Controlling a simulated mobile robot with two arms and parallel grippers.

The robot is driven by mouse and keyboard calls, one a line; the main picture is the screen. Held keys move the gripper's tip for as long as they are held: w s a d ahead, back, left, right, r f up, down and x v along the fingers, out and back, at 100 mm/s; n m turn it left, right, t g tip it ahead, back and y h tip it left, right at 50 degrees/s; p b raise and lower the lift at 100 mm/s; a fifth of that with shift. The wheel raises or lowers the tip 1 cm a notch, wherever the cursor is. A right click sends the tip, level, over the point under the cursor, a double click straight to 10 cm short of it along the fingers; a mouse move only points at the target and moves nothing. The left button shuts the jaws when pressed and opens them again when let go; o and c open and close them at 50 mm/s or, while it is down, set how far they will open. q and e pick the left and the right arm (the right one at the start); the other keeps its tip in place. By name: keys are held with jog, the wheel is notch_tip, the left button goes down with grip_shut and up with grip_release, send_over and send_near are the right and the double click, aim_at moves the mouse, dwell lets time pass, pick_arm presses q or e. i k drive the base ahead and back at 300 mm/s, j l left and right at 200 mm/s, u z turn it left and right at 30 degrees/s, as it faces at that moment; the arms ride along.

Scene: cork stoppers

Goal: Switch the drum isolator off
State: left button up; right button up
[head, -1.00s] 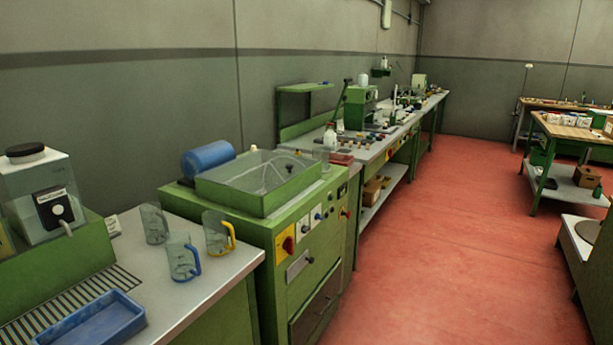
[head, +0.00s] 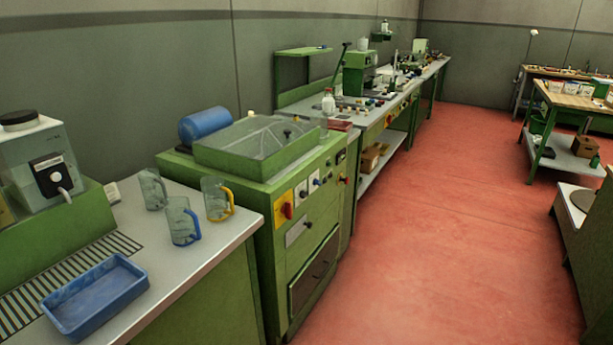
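A green machine (head: 245,205) with a blue cylinder (head: 206,126) and a clear-walled tank (head: 258,147) on top stands left of centre. On its front is a red rotary handle (head: 287,209) on a yellow plate, which looks like the drum isolator. The handle looks roughly upright, but it is too small to read its marked position. Small switches on white plates (head: 302,193) sit to its right. Neither of my grippers is in view.
A grey-topped counter (head: 215,238) at front left holds several jugs (head: 183,221), a blue tray (head: 95,295) and a clear dispenser (head: 45,165). A long workbench (head: 375,135) runs beyond the machine. The red floor (head: 430,240) to the right is clear.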

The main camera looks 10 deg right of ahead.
aim_at(286, 209)
jog(key=i+l+u, duration=0.4)
jog(key=l, duration=0.25)
jog(key=i+l+u, duration=0.25)
jog(key=l, duration=0.15)
jog(key=l+u, duration=0.2)
jog(key=l, duration=0.15)
jog(key=i+l+u, duration=0.2)
jog(key=l, duration=0.25)
jog(key=k, duration=0.1)
